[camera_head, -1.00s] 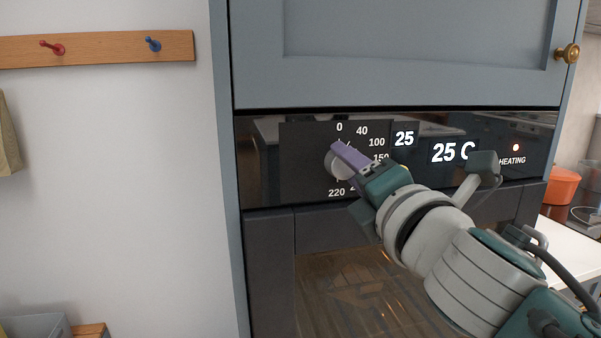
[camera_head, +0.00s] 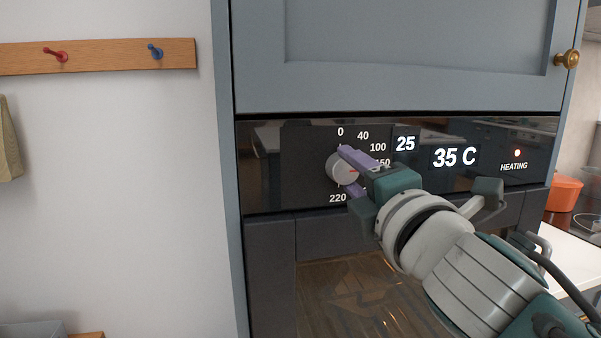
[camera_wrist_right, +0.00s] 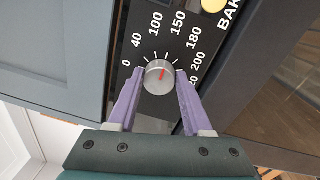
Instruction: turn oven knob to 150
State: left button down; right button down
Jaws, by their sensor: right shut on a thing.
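The round grey oven knob (camera_head: 341,170) sits on the black control panel, with a dial marked 0, 40, 100, 150 and on to 220. My right gripper (camera_head: 350,171) is shut on it, its purple fingers on opposite sides. In the right wrist view, the knob (camera_wrist_right: 157,79) lies between the fingertips of the gripper (camera_wrist_right: 159,77). Its red mark points roughly toward 150; the exact tick is hard to tell. In the head view my gripper partly covers the 150 label and hides lower dial numbers. My left gripper is not in view.
A blue-grey cupboard door (camera_head: 420,50) is above the panel. The oven door (camera_head: 350,285) is below. An orange pot (camera_head: 566,194) stands at right.

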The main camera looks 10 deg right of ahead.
jog(key=shift+c, duration=1.6)
grip_release()
jog(key=s+b, duration=0.1)
jog(key=s, duration=0.9)
jog(key=shift+d+f, duration=0.15)
jog(key=shift+f, duration=0.1)
